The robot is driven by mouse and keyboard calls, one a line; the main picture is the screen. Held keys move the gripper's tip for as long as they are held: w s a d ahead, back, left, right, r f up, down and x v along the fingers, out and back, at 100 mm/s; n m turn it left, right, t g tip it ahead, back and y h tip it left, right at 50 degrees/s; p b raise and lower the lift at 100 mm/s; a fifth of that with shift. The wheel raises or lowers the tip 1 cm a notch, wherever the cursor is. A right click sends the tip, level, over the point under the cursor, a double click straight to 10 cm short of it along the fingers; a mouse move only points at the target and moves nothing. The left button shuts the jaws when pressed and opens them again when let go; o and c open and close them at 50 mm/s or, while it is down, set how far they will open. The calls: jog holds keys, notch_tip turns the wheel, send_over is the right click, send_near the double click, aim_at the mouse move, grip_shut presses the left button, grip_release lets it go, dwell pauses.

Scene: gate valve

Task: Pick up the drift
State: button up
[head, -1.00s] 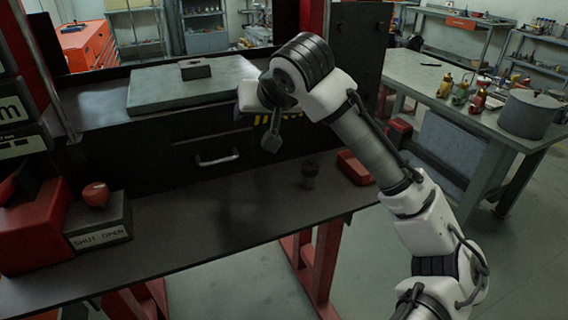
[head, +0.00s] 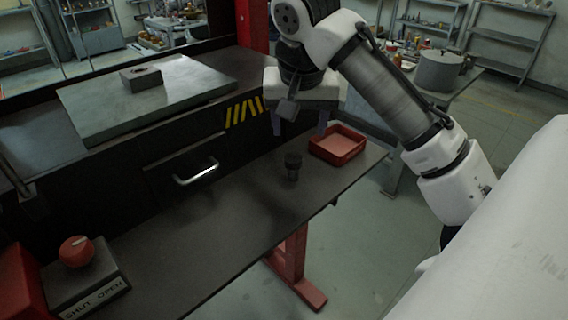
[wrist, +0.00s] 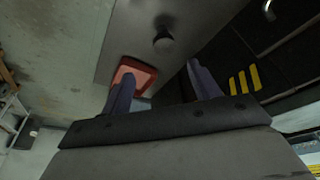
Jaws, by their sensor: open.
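A short dark upright piece (head: 292,166), wider at its top, stands on the bench top near the front edge. It is the only loose piece I see that could be the drift, but its shape is too dark to be sure. In the wrist view this dark piece (wrist: 163,40) is ahead of the fingertips, clear of both. My gripper (head: 300,122) points down, above and behind the piece, beside the red tray. In the wrist view my gripper (wrist: 160,78) has its fingers spread wide with nothing between them.
A shallow red tray (head: 337,157) sits at the bench's right end. A drawer handle (head: 196,172) sticks out behind the bench top (head: 225,225). A grey plate with a block (head: 141,77) lies higher up. A red-knobbed SHUT/OPEN box (head: 88,270) stands at left.

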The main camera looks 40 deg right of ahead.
aim_at(293, 157)
jog(key=x, duration=0.7)
jog(key=shift+p, duration=0.35)
jog(key=shift+w+a+p+x, duration=0.2)
jog(key=shift+p+x, duration=0.25)
jog(key=shift+x, duration=1)
jog(key=shift+w+a+p+x, duration=0.15)
jog(key=shift+p+x, duration=0.25)
jog(key=shift+x, duration=1.05)
jog(key=shift+s, duration=0.1)
jog(key=c, duration=1.3)
jog(key=shift+o, duration=0.2)
